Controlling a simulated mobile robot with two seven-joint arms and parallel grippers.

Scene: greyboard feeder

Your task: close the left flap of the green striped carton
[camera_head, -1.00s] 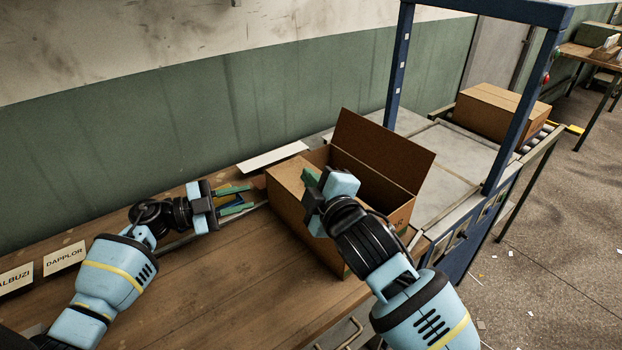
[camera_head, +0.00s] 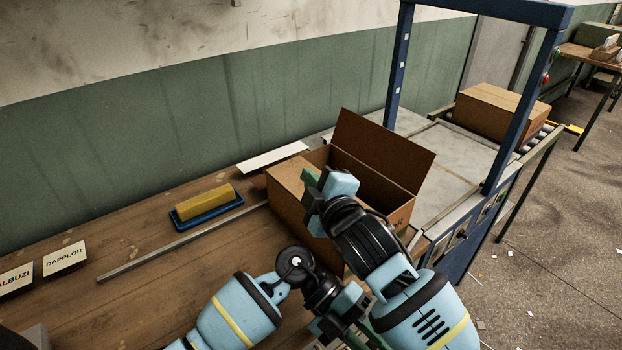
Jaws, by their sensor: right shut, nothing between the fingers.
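The brown carton (camera_head: 290,188) stands on the bench in the middle of the head view. One large flap (camera_head: 385,152) stands up along its far side, and the dark inside shows below it. A brown panel covers the left part of the carton; whether it is the left flap folded over I cannot tell. My right gripper (camera_head: 312,180) is shut and empty, over the left part of the carton; contact is unclear.
A yellow block on a blue tray (camera_head: 236,203) lies left of the carton, behind a long metal strip (camera_head: 180,243). A blue frame (camera_head: 397,70) and another carton (camera_head: 500,110) on rollers are at right.

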